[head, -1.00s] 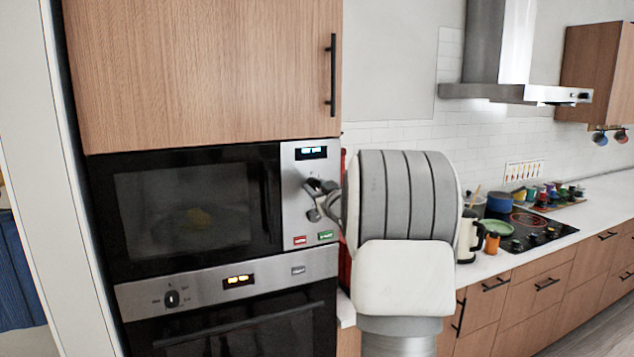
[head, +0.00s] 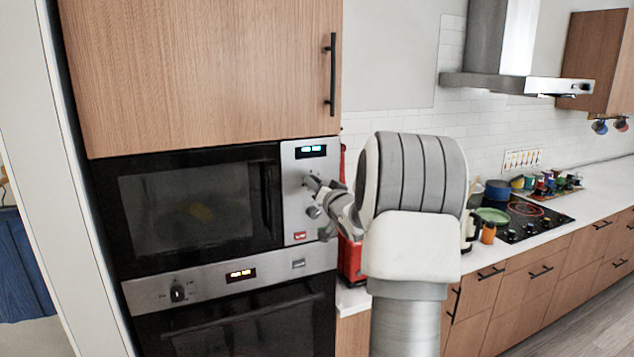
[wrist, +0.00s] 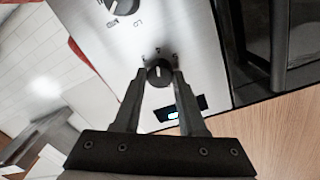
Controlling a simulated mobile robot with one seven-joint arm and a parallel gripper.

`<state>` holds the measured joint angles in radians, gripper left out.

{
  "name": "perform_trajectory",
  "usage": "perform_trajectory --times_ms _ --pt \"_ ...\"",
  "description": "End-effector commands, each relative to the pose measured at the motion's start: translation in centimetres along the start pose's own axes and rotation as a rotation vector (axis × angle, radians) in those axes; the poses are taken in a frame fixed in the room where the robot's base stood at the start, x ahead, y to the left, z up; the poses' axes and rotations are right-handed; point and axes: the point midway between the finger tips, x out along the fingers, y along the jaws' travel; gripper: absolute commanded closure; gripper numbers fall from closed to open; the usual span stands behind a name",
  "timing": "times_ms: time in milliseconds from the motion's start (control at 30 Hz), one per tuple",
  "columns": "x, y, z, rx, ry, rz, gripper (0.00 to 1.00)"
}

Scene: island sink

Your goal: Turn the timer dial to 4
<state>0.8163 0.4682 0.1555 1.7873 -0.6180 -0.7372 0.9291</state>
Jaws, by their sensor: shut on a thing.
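The microwave's steel control panel (head: 303,160) carries two round dark dials, one above the other. In the wrist view, the fingertips of my gripper (wrist: 160,73) are on either side of the upper dial (wrist: 158,74), shut on it. Its light pointer mark shows, with small marks around its far side, too small to read. The lower dial (wrist: 118,4) is partly cut off at the top, with printed numbers around it. In the head view, my gripper (head: 312,186) reaches the panel from the right and partly hides the dials. I cannot tell which number the upper dial points to.
A lit display (head: 312,151) sits above the dials and a red button (head: 299,236) below. The black microwave door (head: 185,205) is shut at left. An oven (head: 240,320) is below, a wooden cabinet (head: 200,75) above. A cluttered counter (head: 520,240) runs right.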

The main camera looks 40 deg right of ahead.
Motion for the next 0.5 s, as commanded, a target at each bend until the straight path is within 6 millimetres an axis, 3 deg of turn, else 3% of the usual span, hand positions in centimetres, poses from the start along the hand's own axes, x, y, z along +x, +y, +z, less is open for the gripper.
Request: perform_trajectory --times_ms 500 --pt "-0.03 0.11 0.05 0.049 -0.003 0.002 1.0"
